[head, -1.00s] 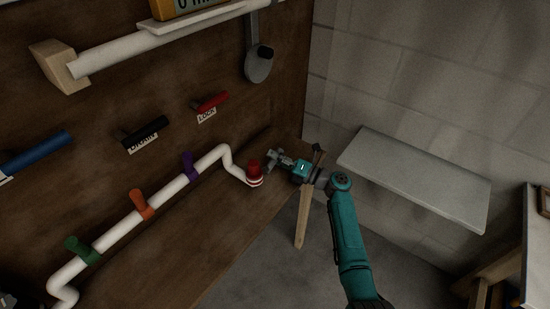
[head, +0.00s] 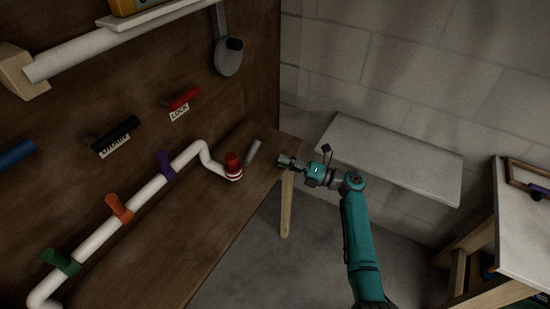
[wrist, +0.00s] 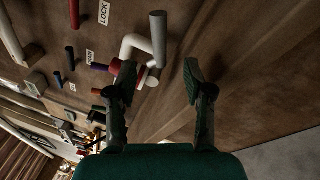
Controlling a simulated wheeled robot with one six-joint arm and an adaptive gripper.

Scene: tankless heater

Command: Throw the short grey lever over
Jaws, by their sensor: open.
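The short grey lever (head: 253,151) stands up from the wooden bench, just right of the red cap on the white pipe's end, leaning slightly right at its top. It also shows as a grey cylinder in the wrist view (wrist: 158,36), beyond the fingertips. My gripper (head: 283,160) is to the right of the lever, apart from it, near the bench's right end. In the wrist view its two fingers (wrist: 158,80) are spread wide with nothing between them. The lever's foot is hard to make out.
The red cap (head: 233,160) is close beside the lever. The white pipe (head: 140,199) carries purple, orange and green handles. Red LOCK (head: 183,98) and black DRAIN (head: 112,132) levers are on the board. A grey shelf (head: 390,155) is at right, with open floor below.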

